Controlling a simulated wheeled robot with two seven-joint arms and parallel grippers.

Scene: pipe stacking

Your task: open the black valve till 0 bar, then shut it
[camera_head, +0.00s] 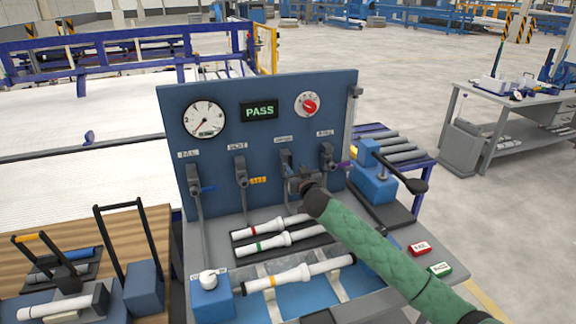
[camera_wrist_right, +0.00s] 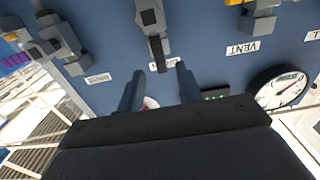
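The black valve (camera_head: 287,162) is the third from the left on the blue panel (camera_head: 265,92), partly hidden by my right gripper (camera_head: 297,182). In the right wrist view, the black valve (camera_wrist_right: 151,14) appears upside down, with its black handle (camera_wrist_right: 157,50) pointing down in the picture. My right gripper (camera_wrist_right: 158,82) is open there, its two fingers apart near the handle's end; I cannot tell whether they touch it. The pressure gauge (camera_head: 204,119) has its needle pointing to the lower left; its numbers are too small to read. My left gripper is not in view.
Valves with blue (camera_head: 208,188), yellow (camera_head: 258,181) and purple (camera_head: 344,166) handles flank the black one. A display (camera_head: 259,111) reads PASS beside a red knob (camera_head: 310,106). White pipes (camera_head: 277,243) lie below the panel. A blue hand pump (camera_head: 373,180) stands right.

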